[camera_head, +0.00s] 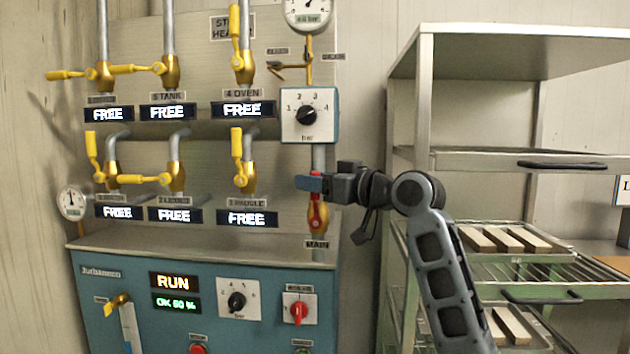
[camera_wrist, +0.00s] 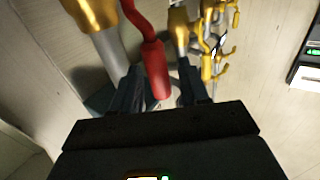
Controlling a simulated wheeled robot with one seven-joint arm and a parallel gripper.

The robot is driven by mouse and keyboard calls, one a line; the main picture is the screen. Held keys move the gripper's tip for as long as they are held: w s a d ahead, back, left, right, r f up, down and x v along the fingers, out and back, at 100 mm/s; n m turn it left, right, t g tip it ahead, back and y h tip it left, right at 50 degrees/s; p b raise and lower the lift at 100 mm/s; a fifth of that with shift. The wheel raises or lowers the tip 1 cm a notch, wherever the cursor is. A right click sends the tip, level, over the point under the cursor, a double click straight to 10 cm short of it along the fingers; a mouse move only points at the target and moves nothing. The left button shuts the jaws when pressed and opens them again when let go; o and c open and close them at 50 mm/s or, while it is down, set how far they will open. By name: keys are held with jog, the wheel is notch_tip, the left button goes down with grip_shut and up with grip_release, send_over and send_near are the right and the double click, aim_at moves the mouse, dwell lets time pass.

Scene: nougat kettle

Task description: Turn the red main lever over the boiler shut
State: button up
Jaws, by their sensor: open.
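The red main lever (camera_head: 316,215) is on a brass valve (camera_head: 318,225) above the MAIN label, on the vertical pipe over the teal boiler. In the head view it points up along the pipe, and my gripper (camera_head: 312,184) partly covers its upper end. In the wrist view the lever's thick red grip (camera_wrist: 156,72) lies between the two dark fingers of my gripper (camera_wrist: 161,78). The fingers are open, with a gap visible on each side of the grip. Whether the grip is fully as deep as the fingers cannot be told.
Several yellow-handled valves (camera_head: 240,160) with FREE displays stand left of the pipe. A dial box (camera_head: 310,115) is just above my gripper. A metal rack (camera_head: 425,105) stands close on the right. The boiler panel (camera_head: 130,285) shows RUN.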

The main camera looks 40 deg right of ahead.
jog(key=shift+w, duration=0.15)
jog(key=shift+c, duration=0.2)
grip_shut()
dwell(0.3)
